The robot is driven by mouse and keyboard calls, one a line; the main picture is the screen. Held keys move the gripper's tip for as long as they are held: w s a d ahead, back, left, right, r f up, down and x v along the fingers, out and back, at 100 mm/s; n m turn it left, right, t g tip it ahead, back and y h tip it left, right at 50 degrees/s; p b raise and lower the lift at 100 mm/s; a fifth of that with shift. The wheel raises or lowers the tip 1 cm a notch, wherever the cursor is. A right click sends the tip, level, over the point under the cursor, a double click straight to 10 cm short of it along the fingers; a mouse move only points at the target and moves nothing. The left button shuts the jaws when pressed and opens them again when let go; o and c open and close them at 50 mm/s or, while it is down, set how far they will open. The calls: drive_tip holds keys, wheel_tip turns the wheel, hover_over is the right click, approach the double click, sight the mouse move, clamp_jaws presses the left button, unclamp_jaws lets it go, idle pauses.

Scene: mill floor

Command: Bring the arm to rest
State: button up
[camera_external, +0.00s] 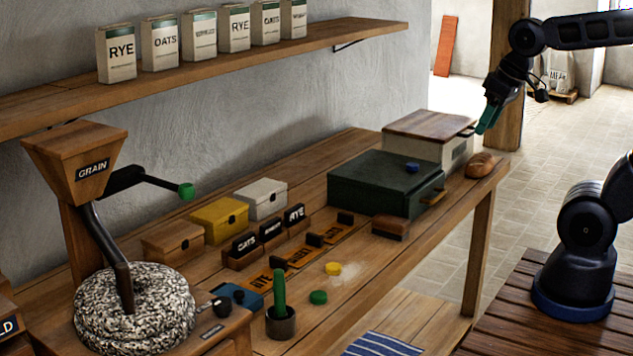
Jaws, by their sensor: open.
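My gripper (489,117) hangs at the end of my black arm, in the air at the upper right. Its green fingertips point down and a little left. It is open, and I see nothing between the fingers. It is in front of the wooden post and appears above the right end of the workbench (352,293), near the bread loaf (481,165). I cannot tell the exact height over the bench. My arm base stands on a slatted wooden platform (520,318) at the right.
A dark green drawer box (375,182) and a pale lidded box (432,128) stand near the gripper. Yellow (333,268) and green (318,297) discs lie mid-bench. A millstone (135,310) and grain hopper (78,160) stand left. A shelf (345,38) holds several flour bags.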

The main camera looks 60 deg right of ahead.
drive_tip(key=shift+s+d+r+h, duration=0.1)
drive_tip(key=shift+s+r+h, duration=0.05)
drive_tip(key=shift+s, duration=0.3)
drive_tip(key=shift+s+d+r+h, duration=0.1)
drive_tip(key=shift+s+r+h, duration=0.05)
drive_tip(key=shift+s, duration=0.3)
idle(0.8)
